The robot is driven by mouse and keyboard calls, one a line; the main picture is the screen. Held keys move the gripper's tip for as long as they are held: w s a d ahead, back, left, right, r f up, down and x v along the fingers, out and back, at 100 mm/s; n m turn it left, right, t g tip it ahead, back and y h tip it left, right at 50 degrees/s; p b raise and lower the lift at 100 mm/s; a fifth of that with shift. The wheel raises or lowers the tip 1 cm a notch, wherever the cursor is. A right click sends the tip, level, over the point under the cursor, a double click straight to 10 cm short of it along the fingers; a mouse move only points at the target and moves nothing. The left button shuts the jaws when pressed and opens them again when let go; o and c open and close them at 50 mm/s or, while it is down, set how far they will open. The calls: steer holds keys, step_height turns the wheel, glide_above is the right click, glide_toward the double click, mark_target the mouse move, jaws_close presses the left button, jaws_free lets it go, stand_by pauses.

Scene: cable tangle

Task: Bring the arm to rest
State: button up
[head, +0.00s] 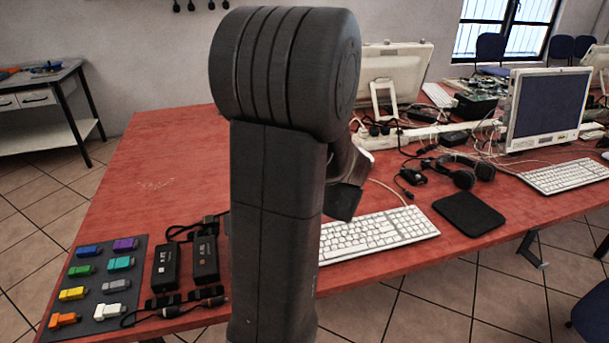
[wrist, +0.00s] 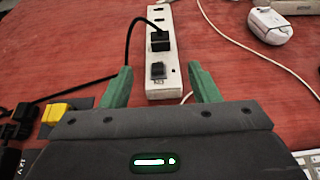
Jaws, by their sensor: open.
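My gripper (wrist: 161,82) shows in the wrist view with its two green fingers spread wide and nothing held between them. A white power strip (wrist: 153,93) lies beyond and between the fingertips. A black plug (wrist: 160,41) with a black cable sits in the strip, and a smaller black piece (wrist: 158,70) sits nearer on it. I cannot tell how high the fingers are above the table. In the head view my dark arm (head: 277,210) stands upright in the middle and hides the gripper's fingers and the strip.
The red table (head: 155,160) has free room at its left and back. A grey mat (head: 98,290) with several coloured connectors and two black adapters (head: 205,259) lie front left. A keyboard (head: 378,232), black pad (head: 469,214), headphones (head: 462,173) and monitor (head: 546,110) stand right of my arm.

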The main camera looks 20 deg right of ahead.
steer(key=shift+s+r, duration=0.25)
steer(key=shift+s, duration=0.45)
steer(key=shift+w, duration=0.1)
steer(key=b+x, duration=0.1)
steer(key=x, duration=1.3)
steer(key=shift+f, duration=0.1)
steer(key=shift+r, duration=0.35)
steer(key=shift+f, duration=0.15)
